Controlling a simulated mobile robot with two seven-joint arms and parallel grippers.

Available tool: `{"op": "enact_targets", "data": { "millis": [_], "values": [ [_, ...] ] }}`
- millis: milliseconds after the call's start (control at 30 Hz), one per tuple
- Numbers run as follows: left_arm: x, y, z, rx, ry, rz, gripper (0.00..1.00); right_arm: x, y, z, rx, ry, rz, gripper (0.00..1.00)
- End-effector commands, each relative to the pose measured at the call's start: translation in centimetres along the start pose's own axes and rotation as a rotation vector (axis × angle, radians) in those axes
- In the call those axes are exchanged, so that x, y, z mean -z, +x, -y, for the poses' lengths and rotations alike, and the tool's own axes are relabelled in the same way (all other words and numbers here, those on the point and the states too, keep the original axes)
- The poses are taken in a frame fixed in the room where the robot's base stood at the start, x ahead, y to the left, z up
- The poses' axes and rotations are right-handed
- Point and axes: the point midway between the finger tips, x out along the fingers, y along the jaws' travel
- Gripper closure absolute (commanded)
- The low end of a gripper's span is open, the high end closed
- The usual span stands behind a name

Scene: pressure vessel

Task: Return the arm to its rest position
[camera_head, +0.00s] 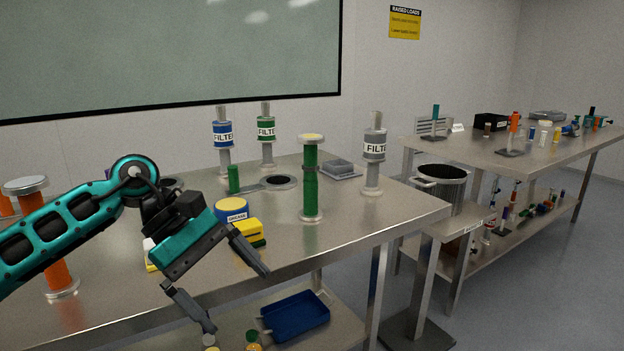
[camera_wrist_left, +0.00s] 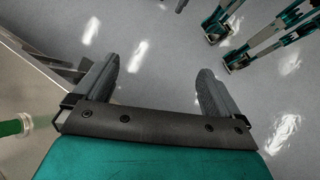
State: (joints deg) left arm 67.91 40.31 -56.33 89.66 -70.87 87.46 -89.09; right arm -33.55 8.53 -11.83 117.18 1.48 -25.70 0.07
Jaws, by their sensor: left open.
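My left arm comes in from the left in the head view, over the near steel table (camera_head: 340,232). My left gripper (camera_head: 232,300) is open and empty, in front of the table's near edge and tilted downward. In the left wrist view its two fingers (camera_wrist_left: 155,90) stand wide apart, with only grey floor between and beyond them. My right gripper does not show in the head view. Teal arm or leg parts show at the upper right of the left wrist view; I cannot tell what they are.
On the table stand a green column (camera_head: 310,180), an orange column (camera_head: 60,270), filter posts (camera_head: 222,140), a grease tin (camera_head: 231,210) and a yellow sponge (camera_head: 250,233). A blue tray (camera_head: 296,315) lies on the lower shelf. A metal bin (camera_head: 440,185) stands right. Floor is free at right.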

Motion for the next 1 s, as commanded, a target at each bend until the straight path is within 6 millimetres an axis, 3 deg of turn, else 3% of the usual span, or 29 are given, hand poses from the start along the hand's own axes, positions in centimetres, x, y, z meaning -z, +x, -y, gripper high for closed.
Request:
{"op": "enact_targets", "data": {
  "millis": [33,133,300,400,533,667,767,867,900,1000],
  "values": [
    [-1.7,2.1,-0.6,-0.048,-0.073,0.12,0.02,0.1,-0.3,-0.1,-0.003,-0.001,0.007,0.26],
    [-4.8,4.8,-2.0,-0.149,-0.253,0.352,0.02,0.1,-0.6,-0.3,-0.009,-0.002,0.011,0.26],
    [-8.6,6.4,-4.1,-0.278,-0.635,0.758,0.02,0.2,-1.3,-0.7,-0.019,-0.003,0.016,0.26],
    [-9.2,6.2,-5.1,-0.329,-0.894,1.002,0.02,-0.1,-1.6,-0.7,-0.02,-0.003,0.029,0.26],
    [-8.0,5.6,-5.5,-0.369,-1.26,1.321,0.02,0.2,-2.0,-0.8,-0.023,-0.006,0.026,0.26],
    [-4.8,5.4,-4.5,-0.386,-1.648,1.641,0.02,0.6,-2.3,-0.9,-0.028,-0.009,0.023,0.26],
    [-1.4,6.1,-2.3,-0.385,-1.95,1.89,0.02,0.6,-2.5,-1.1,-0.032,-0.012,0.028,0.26],
    [2.1,7.5,1.2,-0.38,-2.252,2.145,0.02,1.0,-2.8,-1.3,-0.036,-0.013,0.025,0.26],
    [3.4,8.3,3.0,0.343,2.157,-2.048,0.02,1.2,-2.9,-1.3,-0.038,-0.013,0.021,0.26],
    [6.1,10.8,8.2,0.265,1.881,-1.788,0.02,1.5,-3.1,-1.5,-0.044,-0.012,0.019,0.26]
  ]
}}
